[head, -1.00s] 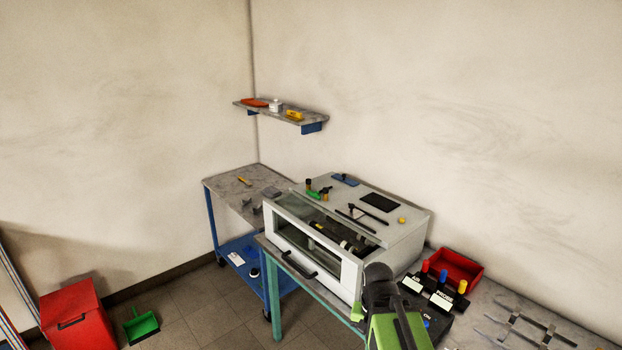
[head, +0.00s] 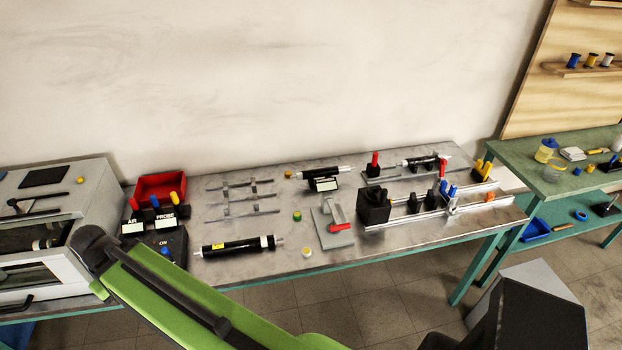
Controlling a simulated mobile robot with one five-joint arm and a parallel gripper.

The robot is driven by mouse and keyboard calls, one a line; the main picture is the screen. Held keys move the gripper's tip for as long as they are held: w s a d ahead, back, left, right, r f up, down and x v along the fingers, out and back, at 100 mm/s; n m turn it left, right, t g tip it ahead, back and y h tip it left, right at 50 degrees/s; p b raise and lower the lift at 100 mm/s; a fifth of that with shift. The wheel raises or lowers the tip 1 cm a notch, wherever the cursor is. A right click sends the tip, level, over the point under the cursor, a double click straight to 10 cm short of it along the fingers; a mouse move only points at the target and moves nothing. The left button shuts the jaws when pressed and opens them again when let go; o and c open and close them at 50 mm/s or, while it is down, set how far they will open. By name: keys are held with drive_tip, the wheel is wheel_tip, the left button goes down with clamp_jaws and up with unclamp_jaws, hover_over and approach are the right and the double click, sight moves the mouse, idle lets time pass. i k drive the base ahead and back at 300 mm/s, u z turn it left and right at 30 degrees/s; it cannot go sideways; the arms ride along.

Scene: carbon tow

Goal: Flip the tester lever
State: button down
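A black control box (head: 172,243) stands right of the white cabinet, with a blue button marked ON. Behind it are white labels reading AIR and PROBE, with red, blue and yellow knobs (head: 155,201). A red handle (head: 341,227) lies on a grey plate (head: 322,241) mid-bench. Another red upright handle (head: 375,159) stands on a small plate at the back. No label reads tester, so I cannot tell which is its lever. My green and black arm crosses the lower left, in front of the bench. My gripper's fingers do not show.
The metal bench (head: 290,262) carries a black roller (head: 238,246), a rail fixture with a black block (head: 374,207), a rack of bars and small jars. A red bin (head: 161,187) sits at the back left. A green table (head: 560,180) stands right. Bare bench shows along the front edge.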

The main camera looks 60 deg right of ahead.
sight(337, 224)
drive_tip(key=z, duration=2)
drive_tip(key=k, duration=0.95)
drive_tip(key=i, duration=0.95)
drive_tip(key=z, duration=0.1)
drive_tip(key=k, duration=0.75)
